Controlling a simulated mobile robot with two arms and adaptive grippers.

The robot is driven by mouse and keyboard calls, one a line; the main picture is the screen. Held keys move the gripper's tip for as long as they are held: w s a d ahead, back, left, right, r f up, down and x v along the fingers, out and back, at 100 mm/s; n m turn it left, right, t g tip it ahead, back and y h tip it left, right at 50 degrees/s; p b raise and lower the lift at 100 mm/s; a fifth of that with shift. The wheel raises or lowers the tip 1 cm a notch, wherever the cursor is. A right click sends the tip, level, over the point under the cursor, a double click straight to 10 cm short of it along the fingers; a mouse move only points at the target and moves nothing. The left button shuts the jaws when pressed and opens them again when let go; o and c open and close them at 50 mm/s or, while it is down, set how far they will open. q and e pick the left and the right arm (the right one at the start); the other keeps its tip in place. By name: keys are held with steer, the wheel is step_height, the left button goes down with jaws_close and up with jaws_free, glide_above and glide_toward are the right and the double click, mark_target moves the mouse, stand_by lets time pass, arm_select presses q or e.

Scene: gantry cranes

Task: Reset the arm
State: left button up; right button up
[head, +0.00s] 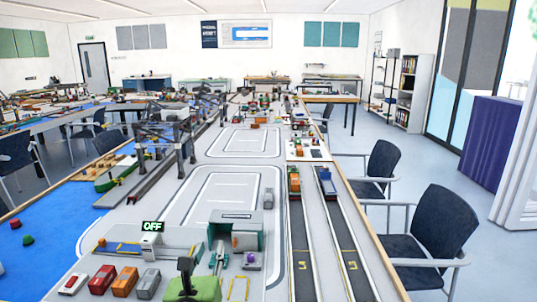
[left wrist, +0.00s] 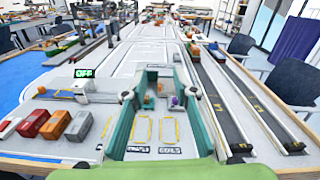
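My left gripper (head: 219,257) is low in the middle of the head view, above the near part of the table. Its green-teal fingers point forward. In the left wrist view the gripper (left wrist: 162,92) has its two fingers spread, with table surface and yellow outlines visible between them. I see nothing held. A teal and grey machine (head: 246,240) stands just beyond the fingertips. My right gripper is in neither view.
Red (head: 102,279), orange (head: 125,282) and grey (head: 148,284) containers stand at the left front, near an OFF sign (head: 152,226). Gantry cranes (head: 165,140) stand further back. Trucks (head: 294,180) sit on the road lanes at right. Chairs (head: 430,235) line the right edge.

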arm_select(q)
steer(key=s+a+f+n+g+y, duration=0.15)
steer(key=s+f+n+g, duration=0.25)
steer(key=s+f+n, duration=0.5)
steer(key=s+a+f+n+g, duration=0.35)
steer(key=s+f+n, duration=0.25)
steer(key=f+n, duration=0.4)
steer(key=s+a+f+n+g+h, duration=0.1)
steer(key=s+f+n+g, duration=0.25)
steer(key=s+n, duration=0.5)
steer(key=s+f+n+g, duration=0.3)
steer(key=s+f+n, duration=0.15)
steer(key=s, duration=0.75)
step_height(320, 180, down, 29)
steer(key=s+g+b, duration=0.1)
steer(key=s+b, duration=0.1)
steer(key=b, duration=0.1)
steer(key=s+a+f+g+b, duration=0.1)
steer(key=s+a+f+b, duration=0.1)
steer(key=s+f, duration=1.5)
steer(key=shift+a+f+n+g, duration=0.3)
steer(key=shift+a, duration=0.3)
